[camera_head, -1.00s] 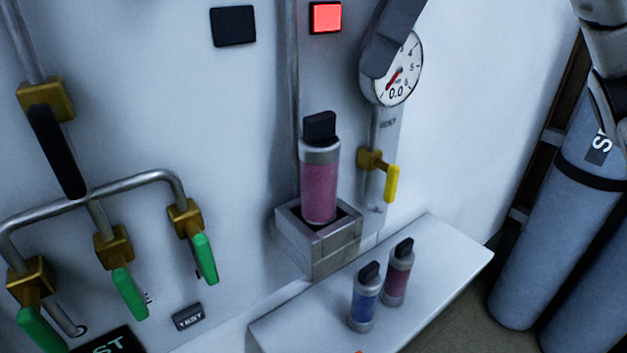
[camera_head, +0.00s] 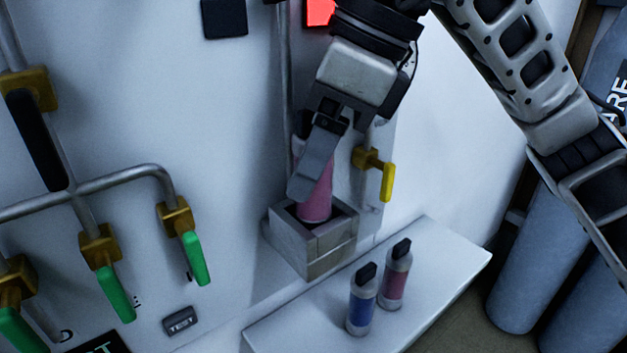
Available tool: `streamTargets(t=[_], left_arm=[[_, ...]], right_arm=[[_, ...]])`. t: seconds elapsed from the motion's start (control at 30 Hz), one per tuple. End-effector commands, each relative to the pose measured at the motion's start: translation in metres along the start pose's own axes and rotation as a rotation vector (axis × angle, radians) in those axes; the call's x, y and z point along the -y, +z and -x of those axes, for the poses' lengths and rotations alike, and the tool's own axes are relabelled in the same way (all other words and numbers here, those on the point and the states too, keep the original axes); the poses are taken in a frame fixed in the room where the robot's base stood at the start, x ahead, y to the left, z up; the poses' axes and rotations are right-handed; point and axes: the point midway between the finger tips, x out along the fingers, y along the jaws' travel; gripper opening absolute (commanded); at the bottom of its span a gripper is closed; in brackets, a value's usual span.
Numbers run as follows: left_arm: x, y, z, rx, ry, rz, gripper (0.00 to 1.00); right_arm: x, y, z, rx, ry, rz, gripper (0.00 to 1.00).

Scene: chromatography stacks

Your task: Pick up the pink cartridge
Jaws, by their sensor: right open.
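The large pink cartridge (camera_head: 318,200) stands upright in a square metal holder (camera_head: 291,241) on the wall panel. My right gripper (camera_head: 312,180) comes down from above in front of it. The jaws are open; I cannot tell whether a finger touches the cartridge. A smaller dark pink cartridge (camera_head: 396,275) with a black cap stands on the white shelf (camera_head: 440,262). My left gripper is not in view.
A small blue cartridge (camera_head: 361,302) stands on the shelf beside the small pink one. A yellow-handled valve (camera_head: 387,181) is close to the right of the holder. Green-handled valves (camera_head: 196,257) and pipes are at left. Grey cylinders (camera_head: 537,270) stand at right.

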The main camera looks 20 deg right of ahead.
Motion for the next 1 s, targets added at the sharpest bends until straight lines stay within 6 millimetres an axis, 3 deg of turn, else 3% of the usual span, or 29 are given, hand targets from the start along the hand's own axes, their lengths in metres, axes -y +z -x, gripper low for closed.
streamTargets(t=[0.13, 0.33, 0.73, 1.0], left_arm=[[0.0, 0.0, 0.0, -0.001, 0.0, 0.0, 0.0], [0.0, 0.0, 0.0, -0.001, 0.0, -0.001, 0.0], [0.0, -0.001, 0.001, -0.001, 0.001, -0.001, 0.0], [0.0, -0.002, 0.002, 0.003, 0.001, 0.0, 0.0]], right_arm=[[0.0, 0.0, 0.0, 0.0, 0.0, 0.001, 0.61], [0.0, 0.0, 0.0, 0.0, 0.0, 0.001, 0.06], [0.0, 0.003, 0.006, 0.002, 0.0, 0.001, 0.06], [0.0, 0.009, 0.042, 0.005, -0.004, -0.001, 0.06]])
